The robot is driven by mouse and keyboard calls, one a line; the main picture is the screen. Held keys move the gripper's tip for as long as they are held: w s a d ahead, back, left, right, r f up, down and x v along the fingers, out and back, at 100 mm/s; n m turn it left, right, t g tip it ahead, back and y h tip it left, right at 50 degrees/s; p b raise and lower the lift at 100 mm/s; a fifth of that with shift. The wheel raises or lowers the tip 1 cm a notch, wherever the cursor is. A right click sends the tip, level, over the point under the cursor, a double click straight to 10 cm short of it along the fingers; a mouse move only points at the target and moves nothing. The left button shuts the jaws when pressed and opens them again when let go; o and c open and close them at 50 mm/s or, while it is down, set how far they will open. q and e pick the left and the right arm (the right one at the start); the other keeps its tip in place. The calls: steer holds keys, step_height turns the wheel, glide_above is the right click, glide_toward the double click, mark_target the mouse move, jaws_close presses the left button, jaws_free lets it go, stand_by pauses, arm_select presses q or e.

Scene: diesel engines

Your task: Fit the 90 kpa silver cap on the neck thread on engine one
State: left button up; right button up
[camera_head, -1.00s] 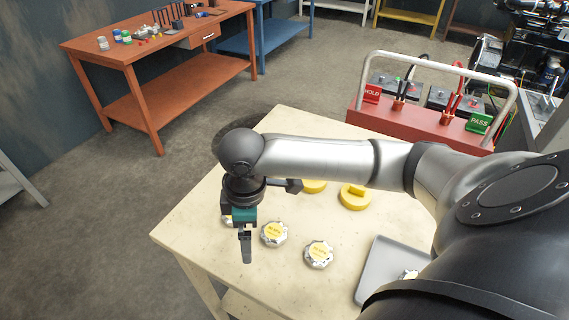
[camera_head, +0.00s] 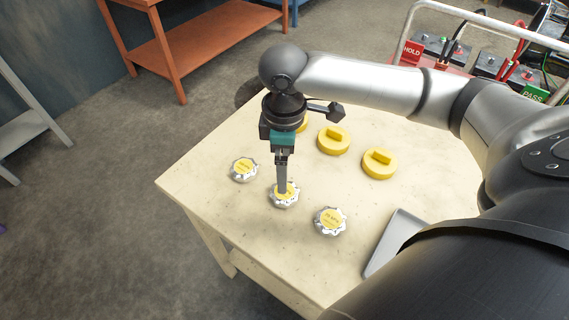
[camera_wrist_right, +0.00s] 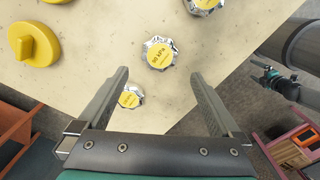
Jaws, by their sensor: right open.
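Three silver caps with yellow labels lie on the cream table: a left one (camera_head: 244,169), a middle one (camera_head: 284,203) and a right one (camera_head: 330,221). In the right wrist view the middle cap (camera_wrist_right: 160,52) has a label that seems to read 90 kPa; it lies just ahead of and between the fingertips. My right gripper (camera_head: 282,190) points down over the middle cap, partly hiding it; its fingers (camera_wrist_right: 160,76) are spread and empty. My left gripper (camera_wrist_right: 284,84) seems to show small beyond the table edge, its jaws unclear. Engine one's neck thread is not in view.
Yellow caps (camera_head: 334,141) (camera_head: 379,163) lie behind the silver ones. A grey tray (camera_head: 394,243) is at the right of the table (camera_head: 210,190). A red battery stand with HOLD (camera_head: 411,53) and PASS (camera_head: 534,94) signs stands back right. The table's left end is clear.

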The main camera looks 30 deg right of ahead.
mark_target(287, 201)
steer(key=shift+f+b, duration=1.6)
steer(key=shift+b, duration=0.45)
steer(key=shift+f, duration=0.25)
steer(key=shift+f+b, duration=0.45)
steer(key=shift+f, duration=1.7)
steer(key=shift+r+p, duration=0.1)
steer(key=shift+p, duration=0.6)
jaws_close()
